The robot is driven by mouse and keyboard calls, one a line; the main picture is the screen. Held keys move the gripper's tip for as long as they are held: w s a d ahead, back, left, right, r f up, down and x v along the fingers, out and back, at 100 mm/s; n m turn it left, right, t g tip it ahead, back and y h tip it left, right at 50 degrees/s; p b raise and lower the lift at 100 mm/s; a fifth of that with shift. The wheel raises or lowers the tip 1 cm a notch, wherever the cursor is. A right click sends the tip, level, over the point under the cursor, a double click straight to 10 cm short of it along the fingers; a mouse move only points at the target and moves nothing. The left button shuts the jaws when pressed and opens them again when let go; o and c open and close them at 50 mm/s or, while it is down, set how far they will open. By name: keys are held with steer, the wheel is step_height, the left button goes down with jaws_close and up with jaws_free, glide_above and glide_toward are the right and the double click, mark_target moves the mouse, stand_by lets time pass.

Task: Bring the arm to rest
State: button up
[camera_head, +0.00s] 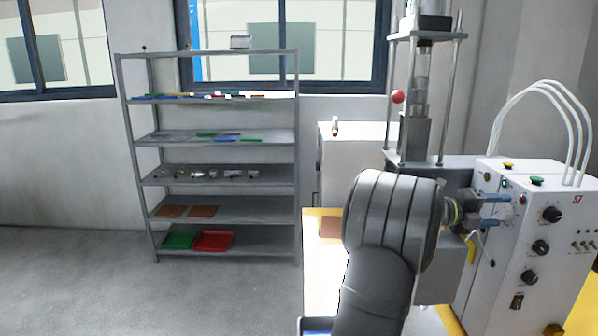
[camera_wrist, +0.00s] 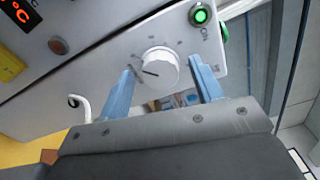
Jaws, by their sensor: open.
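My gripper (camera_wrist: 165,88) is open in the wrist view, its two blue fingers apart with a white knob (camera_wrist: 160,68) showing in the gap between them. The knob sits on the white face of a machine and has a dark pointer line. I cannot tell whether the fingers touch it. In the head view my gripper (camera_head: 508,210) is at the left side of the white control box (camera_head: 520,245), its blue fingers pointing right. My arm hides part of the yellow bench and of the machine behind it.
A press with a red ball handle (camera_head: 398,97) stands behind my arm. White hoses (camera_head: 540,95) arch above the control box. A lit green button (camera_wrist: 200,16) is beside the knob. A grey shelf rack (camera_head: 215,178) stands at the left, with open floor (camera_head: 70,285) before it.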

stand_by(0.4)
steer(key=a, duration=1.6)
steer(key=shift+a, duration=0.35)
steer(key=d, duration=1.7)
steer(key=shift+d, duration=0.15)
steer(key=shift+a+m, duration=0.3)
steer(key=shift+m, duration=0.5)
steer(key=m, duration=0.4)
steer(key=shift+m, duration=0.4)
steer(key=m, duration=0.4)
steer(key=shift+m, duration=0.3)
steer(key=shift+a, duration=1.8)
